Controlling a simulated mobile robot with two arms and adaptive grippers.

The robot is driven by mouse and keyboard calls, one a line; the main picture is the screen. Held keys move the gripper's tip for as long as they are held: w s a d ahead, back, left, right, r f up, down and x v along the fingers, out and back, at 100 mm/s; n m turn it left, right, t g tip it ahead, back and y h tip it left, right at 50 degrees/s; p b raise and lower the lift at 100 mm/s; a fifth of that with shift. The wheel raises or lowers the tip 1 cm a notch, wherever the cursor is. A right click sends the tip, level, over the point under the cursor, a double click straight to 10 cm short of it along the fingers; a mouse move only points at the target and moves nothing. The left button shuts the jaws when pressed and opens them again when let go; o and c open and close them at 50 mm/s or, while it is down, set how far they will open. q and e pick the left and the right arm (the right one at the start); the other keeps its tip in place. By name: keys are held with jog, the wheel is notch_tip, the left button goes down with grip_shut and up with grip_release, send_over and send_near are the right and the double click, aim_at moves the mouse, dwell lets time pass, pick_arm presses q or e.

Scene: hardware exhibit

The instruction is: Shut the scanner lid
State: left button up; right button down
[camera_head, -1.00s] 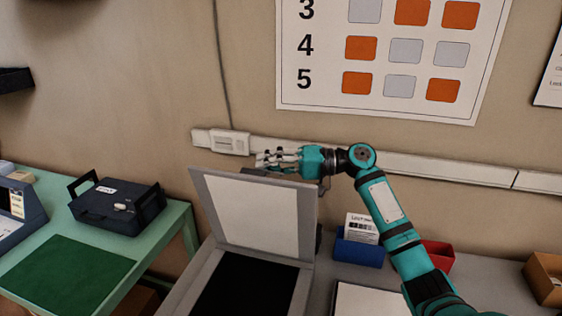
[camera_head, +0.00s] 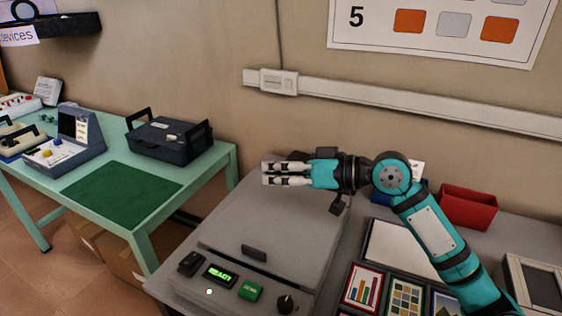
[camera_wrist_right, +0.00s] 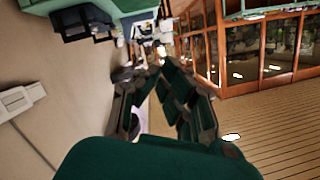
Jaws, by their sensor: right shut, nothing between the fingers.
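The grey scanner (camera_head: 190,290) stands on the grey table, with its front panel showing a lit green READY display (camera_head: 219,274). Its lid (camera_head: 262,218) lies down flat over the glass, with a dark handle (camera_head: 253,254) at its front edge. My right gripper (camera_head: 265,173), teal with pale fingers, is shut and empty. It is over the rear part of the lid, pointing left; whether it touches the lid I cannot tell. Its dark fingers also show in the right wrist view (camera_wrist_right: 165,105), where the scanner is not seen. My left gripper is in neither view.
A green table (camera_head: 222,165) on the left holds a dark case (camera_head: 170,141) and a control box (camera_head: 65,152). Right of the scanner are picture cards (camera_head: 367,287), a white sheet and a red bin (camera_head: 467,208). A rail (camera_head: 420,101) runs along the wall behind.

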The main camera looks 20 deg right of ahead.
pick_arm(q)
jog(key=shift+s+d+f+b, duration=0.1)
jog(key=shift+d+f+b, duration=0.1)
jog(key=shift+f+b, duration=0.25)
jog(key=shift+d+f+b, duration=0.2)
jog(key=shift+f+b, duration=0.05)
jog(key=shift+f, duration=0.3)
pick_arm(e)
jog(key=f, duration=0.1)
jog(key=s+a+f, duration=0.1)
jog(key=f+n, duration=0.1)
jog(key=shift+s+a+h, duration=0.2)
jog(key=shift+a+h, duration=0.1)
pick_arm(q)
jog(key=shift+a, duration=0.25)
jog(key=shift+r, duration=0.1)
pick_arm(e)
notch_tip(320, 180, up, 5)
jog(key=p, duration=0.6)
pick_arm(q)
jog(key=b, duration=0.2)
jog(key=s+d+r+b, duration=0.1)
jog(key=b, duration=0.1)
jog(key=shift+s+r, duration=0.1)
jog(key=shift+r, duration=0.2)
pick_arm(e)
jog(key=f+v, duration=0.1)
jog(key=v, duration=0.8)
jog(key=shift+s, duration=0.65)
